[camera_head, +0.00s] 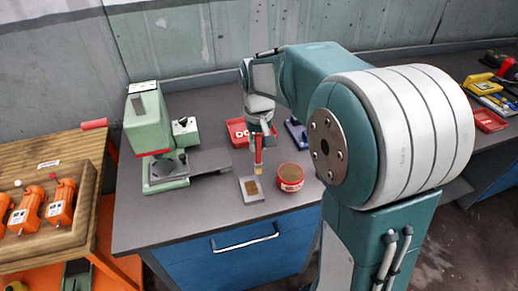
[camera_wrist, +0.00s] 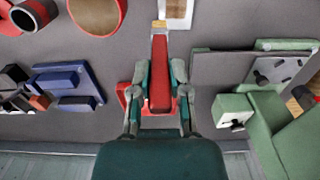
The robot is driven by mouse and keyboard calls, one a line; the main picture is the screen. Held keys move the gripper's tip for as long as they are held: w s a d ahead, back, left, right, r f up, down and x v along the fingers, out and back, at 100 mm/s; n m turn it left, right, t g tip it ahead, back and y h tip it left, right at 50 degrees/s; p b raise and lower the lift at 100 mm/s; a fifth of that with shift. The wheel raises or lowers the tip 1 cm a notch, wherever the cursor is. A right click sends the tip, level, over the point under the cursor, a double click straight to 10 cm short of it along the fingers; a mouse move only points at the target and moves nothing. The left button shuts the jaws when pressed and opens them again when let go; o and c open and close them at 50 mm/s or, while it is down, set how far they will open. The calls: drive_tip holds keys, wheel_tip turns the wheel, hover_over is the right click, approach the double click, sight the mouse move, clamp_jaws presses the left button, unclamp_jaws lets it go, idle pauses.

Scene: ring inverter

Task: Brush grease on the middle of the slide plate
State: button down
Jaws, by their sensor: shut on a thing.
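My gripper (camera_head: 262,137) is shut on a brush with a red handle (camera_head: 258,156), which points down with its pale bristles low. The wrist view shows the brush (camera_wrist: 160,85) between my gripper's fingers (camera_wrist: 160,72). The slide plate (camera_head: 243,182), small and pale grey with a brown patch in its middle, lies on the bench just below and left of the bristles in the head view. It also shows at the top of the wrist view (camera_wrist: 188,14). I cannot tell whether the bristles touch it. A red grease tin (camera_head: 290,184) stands open right of the plate, with brown content.
A green press (camera_head: 150,125) stands on the bench to the left. A red tray (camera_head: 236,131) and a blue fixture (camera_head: 296,133) lie behind the brush. Orange parts (camera_head: 60,203) sit on a wooden bench far left. Grey bench top (camera_head: 150,220) is clear in front.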

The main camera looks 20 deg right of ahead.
sight(259, 135)
drive_tip(key=shift+a+r, duration=0.1)
drive_tip(key=shift+r, duration=0.75)
drive_tip(key=shift+d+r, duration=0.2)
drive_tip(key=shift+r, duration=0.4)
drive_tip(key=shift+d+r, duration=0.15)
drive_tip(key=shift+r, duration=0.45)
drive_tip(key=shift+a, duration=0.1)
drive_tip(key=shift+a, duration=0.15)
drive_tip(key=shift+r, duration=0.1)
